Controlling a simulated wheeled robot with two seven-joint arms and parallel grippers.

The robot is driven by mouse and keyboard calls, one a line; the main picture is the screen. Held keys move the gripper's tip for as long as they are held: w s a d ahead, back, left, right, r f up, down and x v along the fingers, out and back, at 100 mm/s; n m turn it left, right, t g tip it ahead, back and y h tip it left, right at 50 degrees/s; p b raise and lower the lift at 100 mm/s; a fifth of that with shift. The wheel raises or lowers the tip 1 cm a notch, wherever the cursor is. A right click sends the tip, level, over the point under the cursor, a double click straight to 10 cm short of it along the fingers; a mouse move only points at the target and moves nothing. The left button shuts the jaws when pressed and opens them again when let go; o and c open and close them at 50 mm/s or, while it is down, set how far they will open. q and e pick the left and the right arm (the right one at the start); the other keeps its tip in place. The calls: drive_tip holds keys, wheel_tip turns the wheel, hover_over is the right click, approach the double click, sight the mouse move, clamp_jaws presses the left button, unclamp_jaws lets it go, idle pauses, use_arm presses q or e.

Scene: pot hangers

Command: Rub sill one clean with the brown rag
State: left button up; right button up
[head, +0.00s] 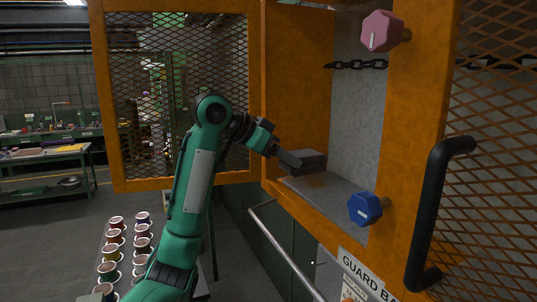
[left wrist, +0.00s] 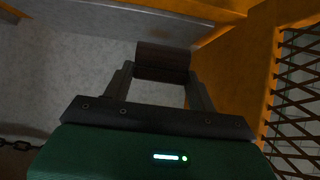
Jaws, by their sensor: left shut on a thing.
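My left gripper (head: 291,161) reaches into the orange cabinet opening from the left, just above the grey sill (head: 345,196). It is shut on a dark brown, block-like rag (left wrist: 162,62), which spans both fingers in the left wrist view. In the head view the rag (head: 309,159) is at the sill's far end, near the orange side wall. I cannot tell whether it touches the sill. An orange-brown smudge (head: 318,182) marks the sill just in front of the rag. No number shows on the sill. My right gripper is out of view.
A blue knob (head: 365,208), a pink knob (head: 381,32), a black handle (head: 426,235) and a chain (head: 356,65) surround the opening. A metal rail (head: 285,252) runs below.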

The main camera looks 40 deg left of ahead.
sight(306, 152)
use_arm(q)
drive_tip(key=w+d, duration=0.2)
drive_tip(key=w, duration=0.1)
drive_tip(key=w+d, duration=0.1)
drive_tip(key=w, duration=0.1)
drive_tip(key=shift+w+d+f+p, duration=0.1)
drive_tip(key=shift+w+f+p, duration=0.1)
drive_tip(key=shift+p, duration=0.2)
drive_tip(key=shift+w+d+f+b, duration=0.1)
drive_tip(key=shift+f+b, duration=0.15)
drive_tip(key=shift+f, duration=0.15)
drive_tip(key=shift+w+d+f+b, duration=0.1)
drive_tip(key=shift+f+b, duration=0.15)
drive_tip(key=shift+f, duration=0.15)
drive_tip(key=shift+a+f+b, duration=0.2)
drive_tip(key=shift+f+b, duration=0.1)
drive_tip(key=shift+f, duration=0.3)
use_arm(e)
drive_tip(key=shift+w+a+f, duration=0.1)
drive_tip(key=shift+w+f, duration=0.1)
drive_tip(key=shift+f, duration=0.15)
use_arm(q)
drive_tip(key=shift+d, duration=0.1)
drive_tip(key=shift+f, duration=0.15)
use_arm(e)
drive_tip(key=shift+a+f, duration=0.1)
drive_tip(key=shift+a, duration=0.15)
